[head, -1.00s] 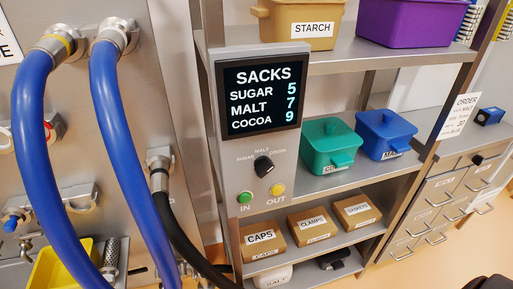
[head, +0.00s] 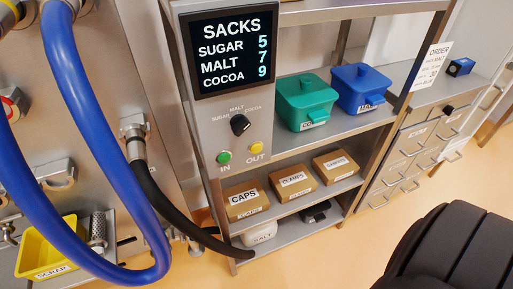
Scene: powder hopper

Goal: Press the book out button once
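The yellow button (head: 255,147) labelled OUT is on the lower right of a grey control panel (head: 205,122). A green button (head: 224,157) labelled IN is to its left. A black selector knob (head: 240,125) is above them, among the labels SUGAR, MALT and COCOA; I cannot tell surely which one it points at. The screen (head: 232,53) at the top reads SACKS, SUGAR 5, MALT 7, COCOA 9. Nothing touches or covers the buttons. Neither of my grippers is in view.
Blue hoses (head: 72,90) and a black hose (head: 165,205) hang left of the panel. Shelves to the right hold a green bin (head: 305,100), a blue bin (head: 360,88) and labelled cartons (head: 292,182). A dark ribbed shape (head: 455,245), likely mine, fills the lower right.

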